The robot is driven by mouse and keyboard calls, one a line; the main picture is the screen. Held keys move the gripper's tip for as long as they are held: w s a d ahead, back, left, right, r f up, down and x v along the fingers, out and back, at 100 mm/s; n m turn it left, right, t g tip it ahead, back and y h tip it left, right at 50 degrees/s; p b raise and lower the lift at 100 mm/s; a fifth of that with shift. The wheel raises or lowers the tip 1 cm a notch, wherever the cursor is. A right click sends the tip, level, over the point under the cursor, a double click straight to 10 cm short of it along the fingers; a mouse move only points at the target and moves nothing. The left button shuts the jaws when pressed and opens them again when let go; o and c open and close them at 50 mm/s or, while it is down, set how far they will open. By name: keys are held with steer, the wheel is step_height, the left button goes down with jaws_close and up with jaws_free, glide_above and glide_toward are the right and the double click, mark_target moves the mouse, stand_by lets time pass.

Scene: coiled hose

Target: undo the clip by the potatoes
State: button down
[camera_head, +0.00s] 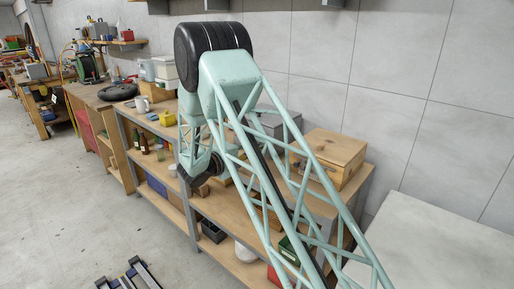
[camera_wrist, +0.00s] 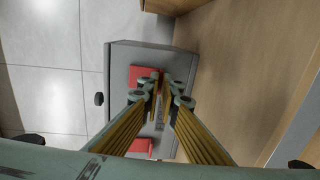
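In the wrist view my gripper (camera_wrist: 162,88) points at a grey box (camera_wrist: 120,70) with two red patches on its face. The upper red patch (camera_wrist: 143,76) lies just behind my fingertips, and the lower red patch (camera_wrist: 140,146) is partly behind a finger. My fingertips are close together in front of the box; I cannot tell whether they touch anything. I cannot make out potatoes or a clip in either view. In the head view my arm hides the gripper's fingers.
The box rests on a wooden surface (camera_wrist: 225,75). In the head view a wooden crate (camera_head: 328,158) stands on the bench at right, and a yellow item (camera_head: 167,119) and a white mug (camera_head: 142,105) stand at left. Bottles (camera_head: 141,142) stand on a lower shelf. The floor (camera_head: 70,220) at left is mostly clear.

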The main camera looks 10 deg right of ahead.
steer(key=shift+w+d+f+t+h, duration=0.2)
steer(key=shift+f+t+h, duration=0.1)
steer(key=shift+h, duration=0.1)
steer(key=shift+r, duration=0.1)
steer(key=shift+d, duration=0.1)
stand_by(0.3)
steer(key=c, duration=3.2)
jaws_free()
steer(key=shift+v, duration=6)
steer(key=shift+f, duration=0.2)
